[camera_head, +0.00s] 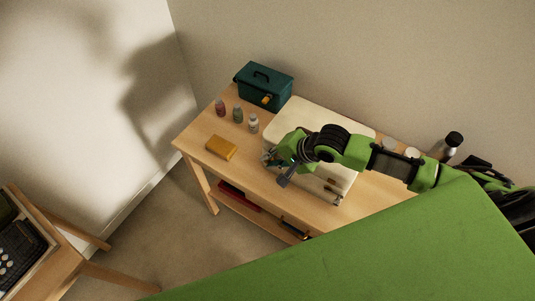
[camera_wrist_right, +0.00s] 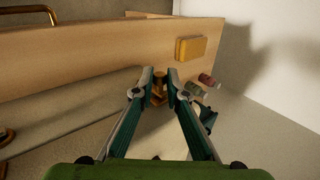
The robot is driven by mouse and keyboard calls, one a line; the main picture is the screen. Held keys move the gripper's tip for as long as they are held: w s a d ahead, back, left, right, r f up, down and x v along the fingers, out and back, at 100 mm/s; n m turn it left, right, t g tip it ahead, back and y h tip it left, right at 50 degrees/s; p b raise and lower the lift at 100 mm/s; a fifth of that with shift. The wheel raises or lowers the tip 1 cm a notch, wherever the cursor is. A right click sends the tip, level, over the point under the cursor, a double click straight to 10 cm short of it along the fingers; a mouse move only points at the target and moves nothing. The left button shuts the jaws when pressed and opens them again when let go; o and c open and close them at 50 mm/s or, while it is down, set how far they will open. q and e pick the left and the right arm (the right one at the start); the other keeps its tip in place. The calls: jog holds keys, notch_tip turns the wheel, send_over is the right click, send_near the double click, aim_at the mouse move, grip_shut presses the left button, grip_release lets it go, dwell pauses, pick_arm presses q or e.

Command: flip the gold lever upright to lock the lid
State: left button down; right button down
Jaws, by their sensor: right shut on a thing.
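A cream-white case (camera_head: 300,116) with its lid down lies on the wooden table, partly hidden by my right arm. My right gripper (camera_head: 270,158) is at the case's left front corner in the head view. In the right wrist view the gripper (camera_wrist_right: 160,80) has its fingertips close together around the small gold lever (camera_wrist_right: 159,90), shut on it. The white case surface (camera_wrist_right: 155,138) shows below the lever. I cannot tell the lever's exact tilt; in the head view the gripper hides it. My left gripper is in neither view.
On the table (camera_head: 192,136) stand a teal toolbox (camera_head: 265,82), several small bottles (camera_head: 253,123) and a yellow block (camera_head: 220,147), left of the case. Jars (camera_head: 388,143) and a black-capped bottle (camera_head: 452,145) are on the right. A typewriter (camera_head: 18,245) sits far left.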

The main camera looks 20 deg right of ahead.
jog(key=shift+s+d+f+t+y, duration=0.15)
jog(key=shift+s+d+t+y, duration=0.2)
jog(key=shift+t+y, duration=0.2)
jog(key=c, duration=2)
grip_release()
jog(key=shift+v, duration=6)
